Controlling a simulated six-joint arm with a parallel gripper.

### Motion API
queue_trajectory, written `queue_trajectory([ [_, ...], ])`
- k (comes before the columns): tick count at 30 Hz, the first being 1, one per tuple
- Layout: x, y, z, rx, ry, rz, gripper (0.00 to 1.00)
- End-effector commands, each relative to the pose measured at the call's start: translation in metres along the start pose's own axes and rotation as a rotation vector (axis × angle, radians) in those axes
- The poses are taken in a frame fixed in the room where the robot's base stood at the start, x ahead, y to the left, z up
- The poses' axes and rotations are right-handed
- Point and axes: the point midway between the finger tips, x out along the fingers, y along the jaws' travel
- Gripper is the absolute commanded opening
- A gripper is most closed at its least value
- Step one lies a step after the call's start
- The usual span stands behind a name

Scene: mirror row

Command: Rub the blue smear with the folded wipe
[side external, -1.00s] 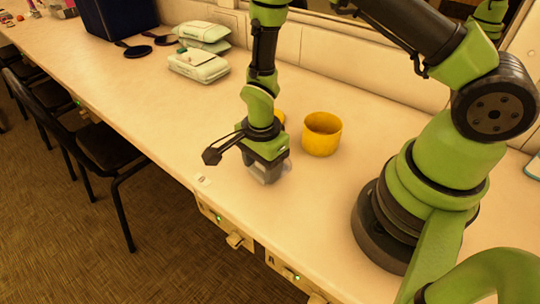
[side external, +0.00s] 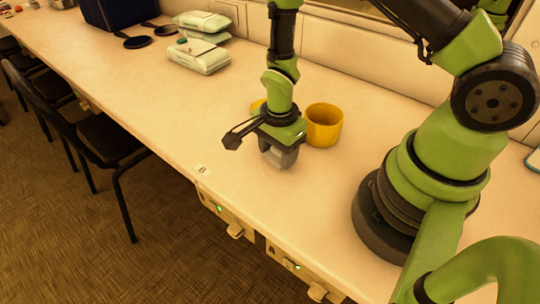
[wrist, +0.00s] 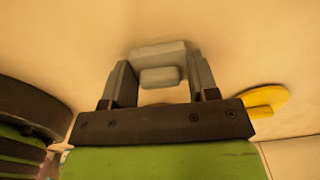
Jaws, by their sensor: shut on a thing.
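My gripper (side external: 279,158) points down close above the pale counter (side external: 330,215), left of the yellow mug. In the wrist view my gripper (wrist: 160,80) has its two grey fingers on either side of a pale grey folded piece, which appears to be the folded wipe (wrist: 160,76). Its lower side is hidden, so I cannot tell if it touches the counter. I cannot make out the blue smear in either current view; it may be hidden under the gripper.
A yellow mug (side external: 323,125) stands just right of the gripper. Another yellow thing (side external: 257,106) is partly hidden behind it. Stacked wipe packs (side external: 199,56) and dark round items (side external: 137,42) lie farther left. The counter's front edge has sockets (side external: 236,230); chairs stand beyond.

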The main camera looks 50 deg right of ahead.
Motion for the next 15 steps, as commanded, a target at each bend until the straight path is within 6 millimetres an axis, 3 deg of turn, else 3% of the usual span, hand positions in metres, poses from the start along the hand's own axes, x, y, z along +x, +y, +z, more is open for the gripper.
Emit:
queue_trajectory([
  [15, 0.000, -0.005, -0.048, 0.004, 0.000, 0.000, 0.32],
])
